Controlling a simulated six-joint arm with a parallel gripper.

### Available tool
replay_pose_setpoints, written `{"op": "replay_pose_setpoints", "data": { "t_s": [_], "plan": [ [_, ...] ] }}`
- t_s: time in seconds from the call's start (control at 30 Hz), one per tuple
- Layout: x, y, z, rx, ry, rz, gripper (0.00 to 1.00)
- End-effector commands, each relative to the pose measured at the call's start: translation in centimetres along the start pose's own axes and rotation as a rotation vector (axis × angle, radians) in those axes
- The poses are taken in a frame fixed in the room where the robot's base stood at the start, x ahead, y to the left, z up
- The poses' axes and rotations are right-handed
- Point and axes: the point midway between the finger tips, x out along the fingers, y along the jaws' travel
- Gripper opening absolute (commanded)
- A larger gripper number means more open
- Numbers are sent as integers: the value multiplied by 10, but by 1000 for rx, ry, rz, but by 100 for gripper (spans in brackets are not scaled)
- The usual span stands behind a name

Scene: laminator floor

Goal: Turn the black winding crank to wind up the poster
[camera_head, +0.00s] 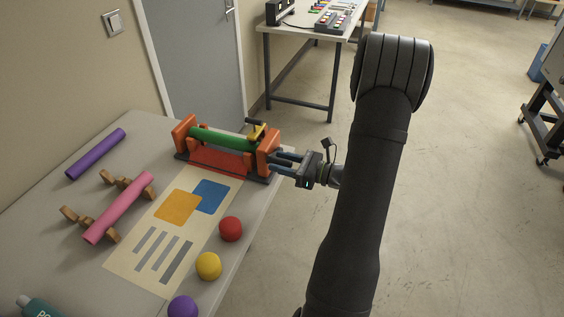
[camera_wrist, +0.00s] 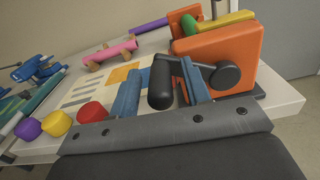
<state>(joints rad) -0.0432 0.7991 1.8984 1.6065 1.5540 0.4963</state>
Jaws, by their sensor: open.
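The orange winder (camera_head: 183,131) with a green roller (camera_head: 222,139) stands at the far end of the table, and its orange end plate (camera_wrist: 218,48) fills the right of the wrist view. The black winding crank (camera_wrist: 225,74) is on that plate, with its black handle (camera_wrist: 160,88) towards my camera. My gripper (camera_head: 274,161) is at the winder's right end. Its blue fingers are open, one on each side of the handle in the wrist view; I cannot tell whether they touch it. The poster (camera_head: 125,262) lies flat on the table, leading to the winder.
A pink roll (camera_head: 119,207) rests on wooden cradles, with a purple roll (camera_head: 95,153) behind it. Red (camera_head: 231,229), yellow (camera_head: 208,266) and purple (camera_head: 183,307) knobs or balls line the table's right side. A yellow-handled part (camera_head: 257,131) tops the winder.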

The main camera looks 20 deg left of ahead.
Motion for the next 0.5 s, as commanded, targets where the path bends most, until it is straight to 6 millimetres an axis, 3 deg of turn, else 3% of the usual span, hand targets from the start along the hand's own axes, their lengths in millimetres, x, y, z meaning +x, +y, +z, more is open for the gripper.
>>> {"op": "replay_pose_setpoints", "data": {
  "t_s": [0.3, 0.5],
  "plan": [
    [2, 0, 0, 0, 0, -1, 43],
    [2, 0, 0, 0, 0, -1, 4]
  ]
}}
